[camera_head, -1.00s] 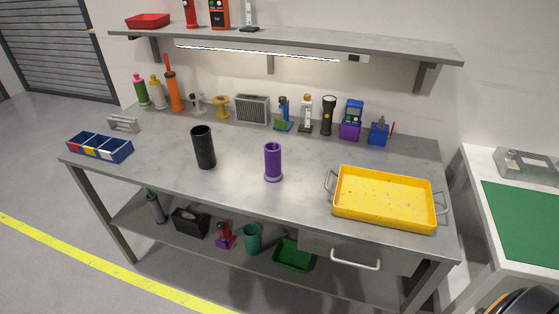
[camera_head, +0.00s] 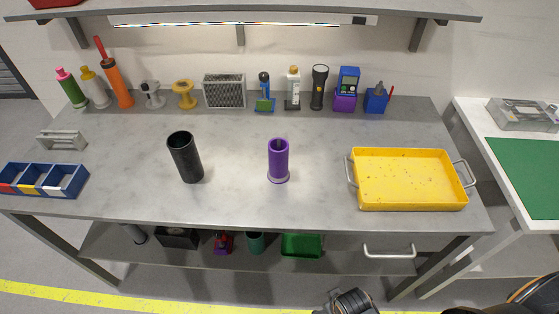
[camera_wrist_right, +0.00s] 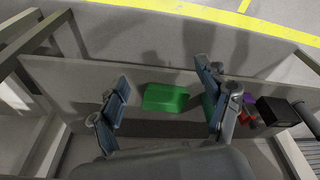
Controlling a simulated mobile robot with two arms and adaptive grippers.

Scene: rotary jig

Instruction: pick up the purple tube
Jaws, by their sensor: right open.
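The purple tube (camera_head: 279,160) stands upright near the middle of the grey workbench (camera_head: 230,195) in the head view. Its open top faces up and its foot is a wider ring. My right gripper (camera_wrist_right: 163,78) is open and empty in the right wrist view, with its two fingers wide apart. In the head view, part of my right arm shows at the bottom edge, in front of the bench and well apart from the tube. The tube is not in the right wrist view. My left gripper is not in view.
A black tube (camera_head: 185,158) stands left of the purple one. A yellow tray (camera_head: 410,205) lies to the right. A blue divided bin (camera_head: 70,187) sits far left. Bottles and tools line the back. A green bin (camera_head: 302,245) is on the lower shelf. The bench around the purple tube is clear.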

